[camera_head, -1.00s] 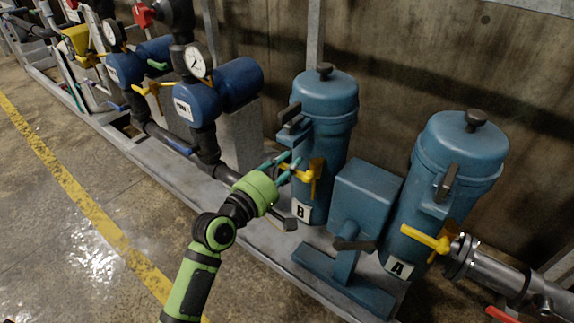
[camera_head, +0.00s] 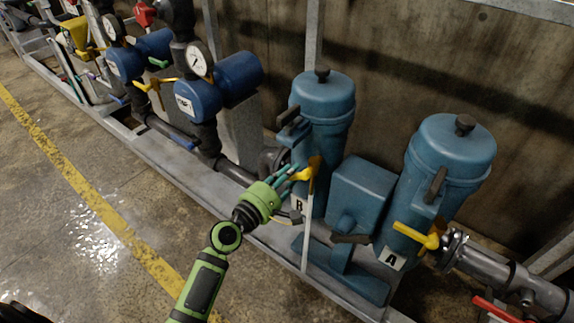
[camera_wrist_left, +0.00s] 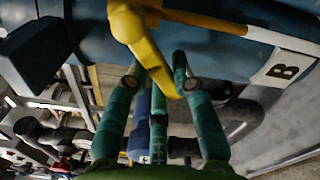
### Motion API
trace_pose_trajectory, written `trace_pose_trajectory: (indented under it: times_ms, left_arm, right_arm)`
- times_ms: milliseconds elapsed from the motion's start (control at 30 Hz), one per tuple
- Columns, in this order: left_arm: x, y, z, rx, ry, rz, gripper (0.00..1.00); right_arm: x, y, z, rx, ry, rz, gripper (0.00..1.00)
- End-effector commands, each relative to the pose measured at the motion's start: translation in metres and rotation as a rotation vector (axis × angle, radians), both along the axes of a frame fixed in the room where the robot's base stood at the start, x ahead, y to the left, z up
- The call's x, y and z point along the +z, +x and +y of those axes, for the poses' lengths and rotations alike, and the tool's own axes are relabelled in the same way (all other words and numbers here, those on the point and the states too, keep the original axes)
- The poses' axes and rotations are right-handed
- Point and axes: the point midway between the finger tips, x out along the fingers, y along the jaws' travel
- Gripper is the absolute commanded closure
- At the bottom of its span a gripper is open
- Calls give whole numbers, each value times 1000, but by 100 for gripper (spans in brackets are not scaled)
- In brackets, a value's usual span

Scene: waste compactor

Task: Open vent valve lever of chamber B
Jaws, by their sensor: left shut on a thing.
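Chamber B is a tall blue vessel (camera_head: 325,100) with a white "B" label (camera_head: 299,204); the label also shows in the wrist view (camera_wrist_left: 283,70). Its yellow vent valve lever (camera_head: 305,173) is on the vessel's front and reaches toward my left gripper. My green left gripper (camera_head: 289,173) is at the lever from the left. In the wrist view, the yellow lever (camera_wrist_left: 144,42) has its free end between the teal fingers (camera_wrist_left: 158,82), which are shut on it. My right gripper is out of view.
Chamber A (camera_head: 450,155) stands to the right with its own yellow lever (camera_head: 417,235). A blue box-shaped unit (camera_head: 362,190) sits between the chambers. Pipes and a gauge (camera_head: 199,59) are to the left. The floor by the yellow line (camera_head: 75,180) is clear.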

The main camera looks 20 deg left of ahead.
Motion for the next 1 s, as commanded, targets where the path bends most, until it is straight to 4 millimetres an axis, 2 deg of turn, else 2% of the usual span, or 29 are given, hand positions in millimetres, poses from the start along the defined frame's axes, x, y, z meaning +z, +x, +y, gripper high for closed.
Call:
trace_pose_trajectory:
  times_ms: [600,1000]
  left_arm:
    - [-17,-7,-22,-1,-547,198,100]
    - [-21,-12,-34,-2,-797,287,100]
  right_arm:
    - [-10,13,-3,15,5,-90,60]
    - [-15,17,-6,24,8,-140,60]
